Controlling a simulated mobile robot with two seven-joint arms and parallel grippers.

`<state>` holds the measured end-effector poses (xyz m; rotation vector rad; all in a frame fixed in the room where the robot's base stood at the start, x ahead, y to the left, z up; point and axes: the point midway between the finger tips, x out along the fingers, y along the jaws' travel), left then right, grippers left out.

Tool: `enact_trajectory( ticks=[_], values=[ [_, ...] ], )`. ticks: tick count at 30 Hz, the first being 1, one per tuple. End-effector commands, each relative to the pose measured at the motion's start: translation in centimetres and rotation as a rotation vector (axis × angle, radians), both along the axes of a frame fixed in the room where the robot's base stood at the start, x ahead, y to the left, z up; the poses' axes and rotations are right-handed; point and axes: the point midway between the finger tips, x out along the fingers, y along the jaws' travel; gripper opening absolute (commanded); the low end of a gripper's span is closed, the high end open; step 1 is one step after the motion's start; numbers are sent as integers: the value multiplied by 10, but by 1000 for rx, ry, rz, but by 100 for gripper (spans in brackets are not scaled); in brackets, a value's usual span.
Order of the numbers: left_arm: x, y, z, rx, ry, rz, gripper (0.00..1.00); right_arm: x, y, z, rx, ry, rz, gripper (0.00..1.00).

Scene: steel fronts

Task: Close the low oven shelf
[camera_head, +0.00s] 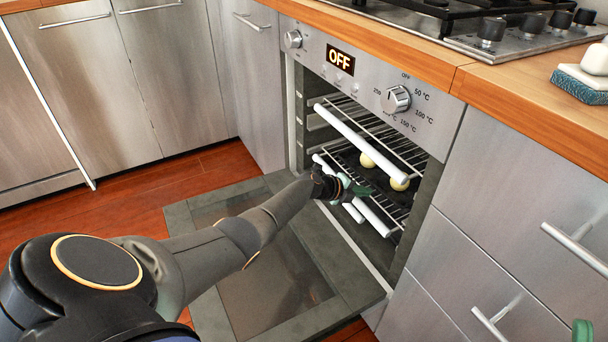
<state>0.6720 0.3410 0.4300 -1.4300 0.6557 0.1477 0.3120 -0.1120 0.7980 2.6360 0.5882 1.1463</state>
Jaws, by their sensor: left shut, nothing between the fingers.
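The oven (437,130) stands open, with its door (205,208) folded down. The low oven shelf (374,217) is a wire rack with a white front bar, near the bottom of the opening and partly out. My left gripper (354,188) reaches over the door to the front of this shelf. Its green fingers are shut with nothing between them, at or very near the white bar; I cannot tell whether they touch. My arm and gripper hide part of the bar. A green tip of my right gripper (582,331) shows at the bottom right corner.
An upper wire shelf (362,144) with a white front bar sits above, also partly out. Pale round items (367,160) lie inside the oven. Drawer handles (575,249) stick out at right. The wooden counter (400,48) carries a hob (450,28).

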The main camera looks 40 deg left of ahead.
Motion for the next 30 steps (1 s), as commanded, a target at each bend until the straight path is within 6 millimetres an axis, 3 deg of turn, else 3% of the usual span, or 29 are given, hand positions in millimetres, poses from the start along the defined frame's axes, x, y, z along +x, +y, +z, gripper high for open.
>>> enact_trajectory(
  ticks=[8, 14, 30],
  values=[
    [0, 1, 0, 0, 0, 1, 0, 0, 0, 0, 0, 0, 0, 100],
    [-10, 5, 8, 2, 0, 1, 0, 0, -1, 13, 7, 1, 3, 100],
    [-79, 28, 50, 3, 1, 0, 0, -3, -7, 62, 43, -13, 21, 100]
  ],
)
